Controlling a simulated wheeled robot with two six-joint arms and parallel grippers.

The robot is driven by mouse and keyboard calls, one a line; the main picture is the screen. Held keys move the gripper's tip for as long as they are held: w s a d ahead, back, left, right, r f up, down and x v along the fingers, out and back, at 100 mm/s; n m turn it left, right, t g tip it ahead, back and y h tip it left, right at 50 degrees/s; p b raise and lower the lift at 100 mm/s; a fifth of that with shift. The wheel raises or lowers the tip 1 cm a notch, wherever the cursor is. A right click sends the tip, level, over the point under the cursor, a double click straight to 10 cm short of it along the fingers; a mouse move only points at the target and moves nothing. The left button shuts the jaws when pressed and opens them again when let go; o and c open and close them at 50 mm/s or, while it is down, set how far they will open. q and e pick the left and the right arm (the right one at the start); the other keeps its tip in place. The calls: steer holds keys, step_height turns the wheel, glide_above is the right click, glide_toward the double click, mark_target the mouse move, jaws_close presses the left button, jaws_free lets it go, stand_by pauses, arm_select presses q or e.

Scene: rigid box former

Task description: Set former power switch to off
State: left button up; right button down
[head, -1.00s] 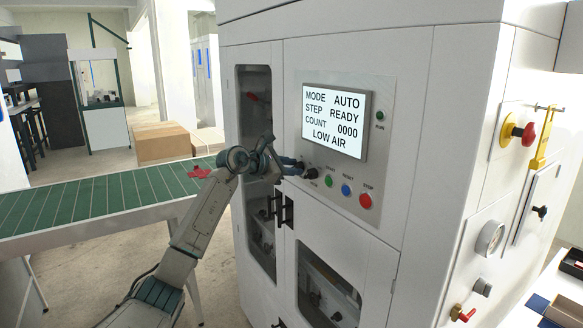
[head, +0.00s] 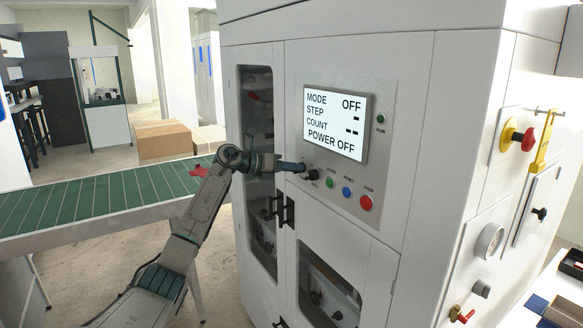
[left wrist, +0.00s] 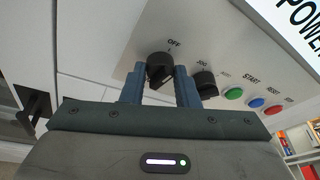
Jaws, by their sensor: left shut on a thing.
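The former (head: 420,150) is a tall white machine with a sloped control panel. Its screen (head: 336,122) reads MODE OFF and POWER OFF. In the left wrist view a black rotary switch knob (left wrist: 159,68) sits between the blue fingers of my left gripper (left wrist: 160,88), with the word OFF printed above it. My left gripper also shows in the head view (head: 300,167), shut at the panel's lower left, where its fingers mostly hide that knob. A second black knob (left wrist: 205,84), near a JOG label, stands just right of the fingers. My right gripper is not in view.
Green (head: 331,183), blue (head: 346,191) and red (head: 366,203) buttons sit right of the knobs. Black door handles (head: 286,210) stick out below my gripper. A green conveyor (head: 95,195) runs to the machine at left. A red emergency knob (head: 528,139) is on the side wall.

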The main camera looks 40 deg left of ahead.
arm_select(q)
steer(key=shift+n+h, duration=0.3)
steer(key=shift+n, duration=0.4)
steer(key=o, duration=1)
steer(key=shift+a, duration=0.1)
steer(key=shift+c, duration=0.2)
steer(key=b+v, duration=0.5)
steer(key=v, duration=0.5)
steer(key=shift+s+a, duration=0.25)
steer(key=shift+a, duration=0.05)
